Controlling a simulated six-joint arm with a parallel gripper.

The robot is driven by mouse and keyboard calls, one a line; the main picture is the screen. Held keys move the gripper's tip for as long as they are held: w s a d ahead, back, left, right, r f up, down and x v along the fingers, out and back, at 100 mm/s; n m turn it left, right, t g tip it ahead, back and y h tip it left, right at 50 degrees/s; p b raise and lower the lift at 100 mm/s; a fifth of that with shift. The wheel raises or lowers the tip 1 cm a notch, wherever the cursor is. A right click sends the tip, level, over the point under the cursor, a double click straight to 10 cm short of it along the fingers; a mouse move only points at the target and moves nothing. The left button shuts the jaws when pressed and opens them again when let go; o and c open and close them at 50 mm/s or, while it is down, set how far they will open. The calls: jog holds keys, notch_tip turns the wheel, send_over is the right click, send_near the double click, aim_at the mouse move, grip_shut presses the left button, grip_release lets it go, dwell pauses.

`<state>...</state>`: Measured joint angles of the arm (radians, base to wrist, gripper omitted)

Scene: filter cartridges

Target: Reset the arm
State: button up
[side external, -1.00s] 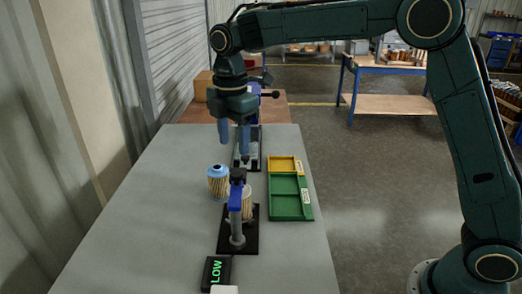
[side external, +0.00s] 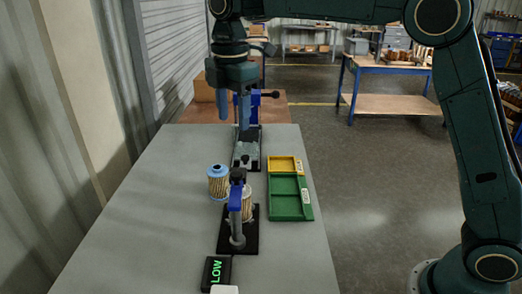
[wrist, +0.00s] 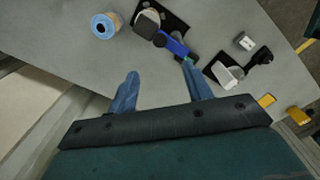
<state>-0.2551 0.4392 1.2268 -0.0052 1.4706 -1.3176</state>
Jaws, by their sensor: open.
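My gripper (side external: 233,108) is open and empty, raised above the far part of the grey table (side external: 135,235). Its two blue fingers also show apart in the wrist view (wrist: 159,72). A filter cartridge with a light blue cap (side external: 218,182) stands upright on the table, nearer the camera than my gripper; it also shows in the wrist view (wrist: 105,25). A second, pale cartridge (side external: 247,204) is at the black clamp fixture with a blue handle (side external: 237,218), which partly hides it. My gripper touches neither cartridge.
A green tray (side external: 290,207) with a yellow section (side external: 283,166) lies to the right, with no cartridge visible in it. Another fixture (side external: 247,150) stands beyond the cartridges, below my gripper. The table's left side is clear.

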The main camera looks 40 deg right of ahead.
jog(key=s+d+r+m+t, duration=0.15)
jog(key=s+d+m, duration=0.25)
jog(key=s, duration=0.4)
jog(key=s+d+r+m+t, duration=0.1)
jog(key=s+d+r+m, duration=0.3)
jog(key=s, duration=0.3)
jog(key=s+d+f+m+t, duration=0.1)
jog(key=s+d+f+m, duration=0.1)
jog(key=s+f+m, duration=0.2)
jog(key=s+d+f+m+t, duration=0.2)
jog(key=s+f+m, duration=0.3)
jog(key=s, duration=0.6)
jog(key=shift+d+m, duration=0.3)
jog(key=shift+m, duration=0.2)
jog(key=shift+r, duration=0.1)
dwell(0.3)
